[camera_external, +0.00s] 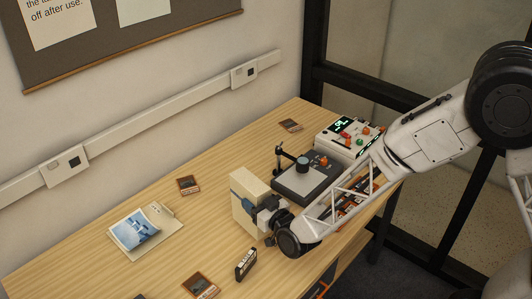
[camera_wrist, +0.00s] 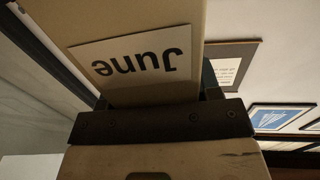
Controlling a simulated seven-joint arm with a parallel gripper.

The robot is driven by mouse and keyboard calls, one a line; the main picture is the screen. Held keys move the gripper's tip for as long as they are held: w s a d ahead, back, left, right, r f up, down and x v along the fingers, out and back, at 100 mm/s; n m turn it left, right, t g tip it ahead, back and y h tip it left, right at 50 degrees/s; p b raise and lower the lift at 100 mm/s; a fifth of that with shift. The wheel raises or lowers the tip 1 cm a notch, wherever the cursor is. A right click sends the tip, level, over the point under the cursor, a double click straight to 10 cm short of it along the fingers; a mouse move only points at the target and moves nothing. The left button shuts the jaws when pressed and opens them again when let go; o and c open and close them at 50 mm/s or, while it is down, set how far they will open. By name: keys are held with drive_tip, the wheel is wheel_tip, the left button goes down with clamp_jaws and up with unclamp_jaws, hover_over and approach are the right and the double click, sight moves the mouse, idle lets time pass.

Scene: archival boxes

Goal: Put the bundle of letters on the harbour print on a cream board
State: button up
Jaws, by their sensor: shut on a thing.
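The harbour print (camera_external: 136,228) is a blue and white picture lying on a cream board (camera_external: 170,233) at the left of the table. My gripper (camera_external: 258,207) lies low and sideways at mid-table, shut on an upright cream box-like block (camera_external: 252,187). In the wrist view the block (camera_wrist: 130,20) fills the top middle and carries a white label reading "June", upside down; my gripper (camera_wrist: 160,118) crosses below it. I cannot tell whether the block touches the table. I see nothing clearly recognisable as a bundle of letters, unless it is this block.
A small dark upright item (camera_external: 245,263) stands in front of the block. Dark square cards (camera_external: 188,184) lie about the table. A dark stand (camera_external: 306,178) and a white device with buttons (camera_external: 349,137) are at the right. Table is clear between block and print.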

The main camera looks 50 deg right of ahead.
drive_tip(key=w+a+y, duration=0.1)
drive_tip(key=w+a, duration=0.5)
drive_tip(key=a, duration=0.3)
drive_tip(key=w+a+n+y, duration=0.1)
drive_tip(key=w+a, duration=0.5)
drive_tip(key=a, duration=0.3)
drive_tip(key=shift+w+a+r+n+y, duration=0.15)
drive_tip(key=shift+w+r+n+y, duration=0.15)
drive_tip(key=shift+r, duration=0.1)
drive_tip(key=w+a, duration=0.2)
drive_tip(key=w, duration=0.5)
drive_tip(key=w+a+f, duration=0.1)
drive_tip(key=w+a, duration=0.1)
drive_tip(key=w, duration=0.6)
drive_tip(key=shift+a+f, duration=0.2)
drive_tip(key=shift+f, duration=0.05)
drive_tip(key=shift+w, duration=0.1)
drive_tip(key=shift+f, duration=1.85)
drive_tip(key=o, duration=1.2)
drive_tip(key=shift+f, duration=0.1)
